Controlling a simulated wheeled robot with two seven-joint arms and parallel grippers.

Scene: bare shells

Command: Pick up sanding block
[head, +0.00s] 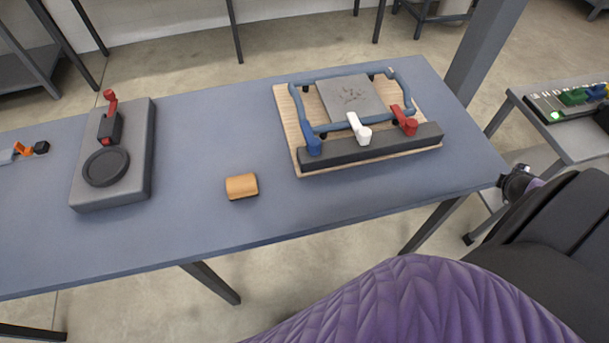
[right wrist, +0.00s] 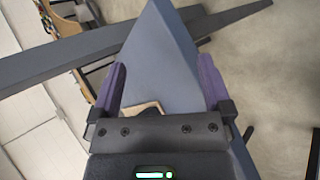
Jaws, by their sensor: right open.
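The sanding block (head: 241,186), a small orange-tan block with a rounded top, lies on the blue-grey table near its front edge in the head view. It sits between a grey device on the left and a wooden board on the right. My right gripper (head: 517,182) is by the table's right end, well to the right of the block and apart from it. In the right wrist view its two purple fingers (right wrist: 160,80) are spread with nothing held between them. My left gripper is not in view.
The wooden board (head: 286,119) carries a blue frame, a grey plate and blue, white and red levers. The grey device (head: 136,166) has a red lever. Small orange and black parts lie at the far left. The tabletop (head: 205,130) around the block is clear. A side table (head: 567,142) stands right.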

